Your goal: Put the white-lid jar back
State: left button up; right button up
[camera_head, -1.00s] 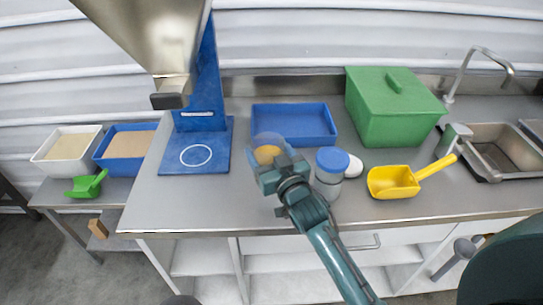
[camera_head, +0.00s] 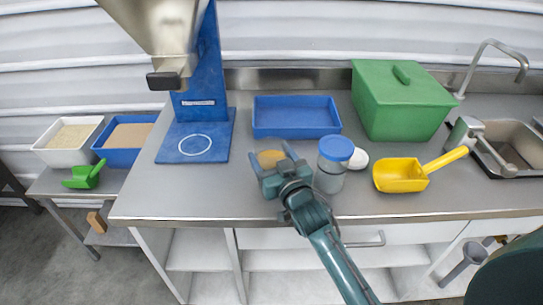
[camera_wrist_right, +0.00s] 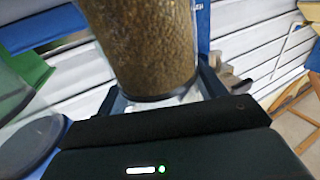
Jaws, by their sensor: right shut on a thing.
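My right gripper (camera_head: 270,160) is shut on a clear open-topped jar of tan granules (camera_head: 271,158), at the left of the blue-lid jar. In the right wrist view the held jar (camera_wrist_right: 150,45) is filled with brown grains, and no lid shows on it. A small white round thing (camera_head: 358,159), perhaps the white lid, is on the counter, partly behind the blue-lid jar (camera_head: 331,172). I cannot tell whether the held jar touches the counter. My left gripper is not in view.
A blue tray (camera_head: 296,130) and green box (camera_head: 400,110) stand behind. A yellow scoop (camera_head: 400,176) lies right. The hopper (camera_head: 165,35) rises over its blue base (camera_head: 190,150) at left. The counter's front strip (camera_head: 185,195) is clear.

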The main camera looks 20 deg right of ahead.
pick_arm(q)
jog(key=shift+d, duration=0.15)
pick_arm(e)
jog(key=shift+f, duration=0.25)
pick_arm(q)
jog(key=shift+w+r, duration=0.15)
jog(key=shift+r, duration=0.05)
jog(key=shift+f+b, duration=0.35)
jog(key=shift+b, duration=0.05)
pick_arm(e)
jog(key=shift+f, duration=0.35)
jog(key=shift+f, duration=0.15)
pick_arm(q)
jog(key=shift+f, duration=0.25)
jog(key=shift+b, duration=0.3)
pick_arm(e)
jog(key=shift+s+f, duration=0.1)
jog(key=shift+f, duration=0.2)
